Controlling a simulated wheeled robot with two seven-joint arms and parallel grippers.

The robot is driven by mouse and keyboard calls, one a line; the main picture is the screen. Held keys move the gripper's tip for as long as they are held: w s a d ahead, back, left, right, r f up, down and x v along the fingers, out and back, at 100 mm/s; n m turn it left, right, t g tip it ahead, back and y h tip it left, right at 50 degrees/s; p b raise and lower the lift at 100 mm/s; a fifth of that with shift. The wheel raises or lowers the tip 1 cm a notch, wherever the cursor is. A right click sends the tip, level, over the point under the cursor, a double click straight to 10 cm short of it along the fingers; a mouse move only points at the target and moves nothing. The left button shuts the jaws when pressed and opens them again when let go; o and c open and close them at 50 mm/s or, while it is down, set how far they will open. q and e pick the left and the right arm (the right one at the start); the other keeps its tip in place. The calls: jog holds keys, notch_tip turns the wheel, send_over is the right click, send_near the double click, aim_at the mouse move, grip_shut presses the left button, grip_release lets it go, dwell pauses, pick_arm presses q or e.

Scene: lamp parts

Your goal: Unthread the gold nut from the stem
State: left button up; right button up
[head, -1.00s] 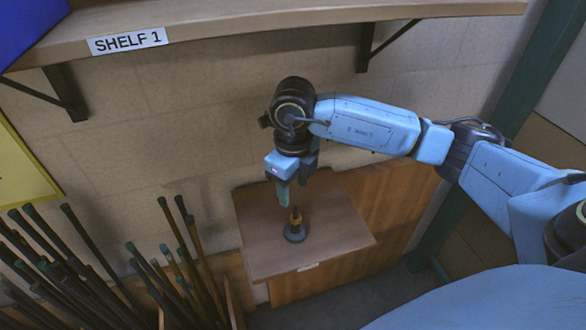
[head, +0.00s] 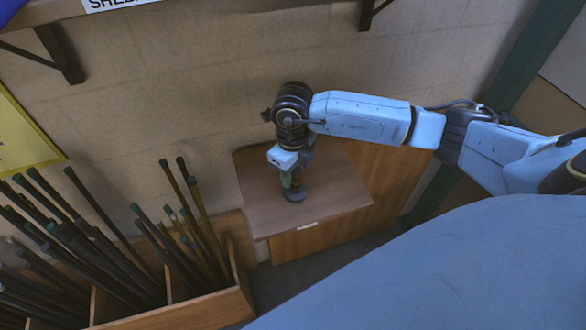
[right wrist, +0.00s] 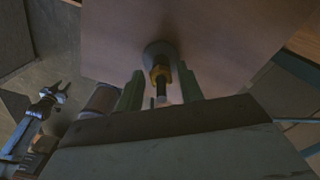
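The gold nut (right wrist: 161,73) sits on a dark stem (right wrist: 161,91) that stands on a round dark base (head: 295,195) on a small wooden table. My right gripper (head: 291,184) points down at it. In the right wrist view, the green fingers of my right gripper (right wrist: 160,91) are apart, one on each side of the stem, with visible gaps and no contact. In the head view the gripper hides the nut and most of the stem. My left gripper (right wrist: 60,91) shows small at the left of the right wrist view, its fingers looking parted.
The tabletop (head: 345,190) is otherwise bare. A wooden bin (head: 215,304) with several dark rods (head: 190,205) standing up stands to the left of the table. A wall shelf (head: 230,10) is above, and the block wall is close behind.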

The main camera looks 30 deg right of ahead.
grip_shut()
jog(key=shift+r+p, duration=0.6)
jog(key=shift+r, duration=0.35)
dwell(0.5)
notch_tip(320, 180, up, 5)
jog(key=p, duration=0.3)
jog(key=shift+f, duration=0.1)
dwell(0.4)
jog(key=shift+r, duration=0.25)
